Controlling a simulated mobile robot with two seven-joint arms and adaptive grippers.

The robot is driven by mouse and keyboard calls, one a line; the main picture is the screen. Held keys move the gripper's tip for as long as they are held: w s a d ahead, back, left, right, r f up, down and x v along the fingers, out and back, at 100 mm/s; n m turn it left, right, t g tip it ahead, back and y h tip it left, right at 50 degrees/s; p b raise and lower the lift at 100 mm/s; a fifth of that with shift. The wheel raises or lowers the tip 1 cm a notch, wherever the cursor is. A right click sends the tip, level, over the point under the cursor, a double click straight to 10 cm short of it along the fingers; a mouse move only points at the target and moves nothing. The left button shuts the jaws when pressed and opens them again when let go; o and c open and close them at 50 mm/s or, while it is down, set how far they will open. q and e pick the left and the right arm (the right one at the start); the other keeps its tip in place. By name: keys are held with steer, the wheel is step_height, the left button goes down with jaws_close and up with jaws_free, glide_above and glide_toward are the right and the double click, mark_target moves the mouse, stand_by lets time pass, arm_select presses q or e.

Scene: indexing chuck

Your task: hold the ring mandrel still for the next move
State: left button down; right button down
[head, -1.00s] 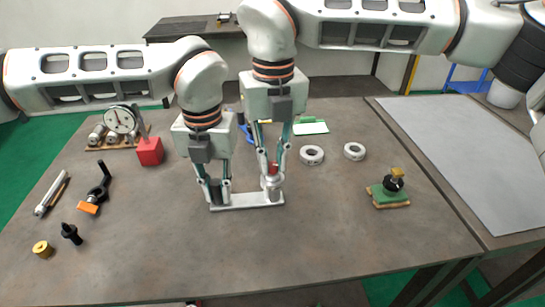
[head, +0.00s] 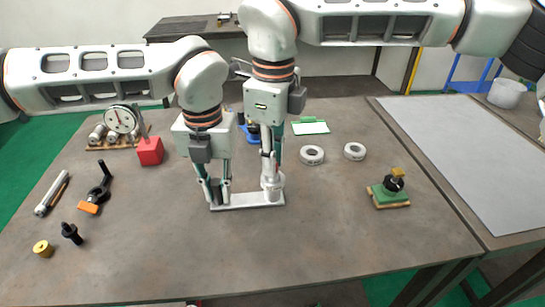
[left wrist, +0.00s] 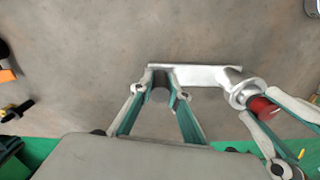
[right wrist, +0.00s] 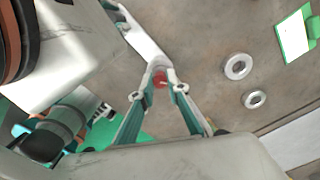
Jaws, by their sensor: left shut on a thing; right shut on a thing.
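A light grey plate (head: 246,201) lies on the bench with a round metal chuck (left wrist: 243,92) at its right end. A red piece, apparently the ring mandrel (left wrist: 263,106), stands upright in the chuck. It also shows in the right wrist view (right wrist: 160,79). My right gripper (head: 271,176) is shut on it from above and hides most of it in the head view. My left gripper (head: 219,194) is shut on a dark grey upright post (left wrist: 160,88) at the plate's left end.
Two grey rings (head: 312,155) (head: 354,151) lie to the right. A green fixture (head: 390,190) stands further right. The bench front is clear.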

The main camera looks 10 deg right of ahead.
steer(key=shift+n, duration=0.9)
steer(key=c, duration=2)
jaws_free()
steer(key=shift+o, duration=0.2)
step_height(320, 180, up, 12)
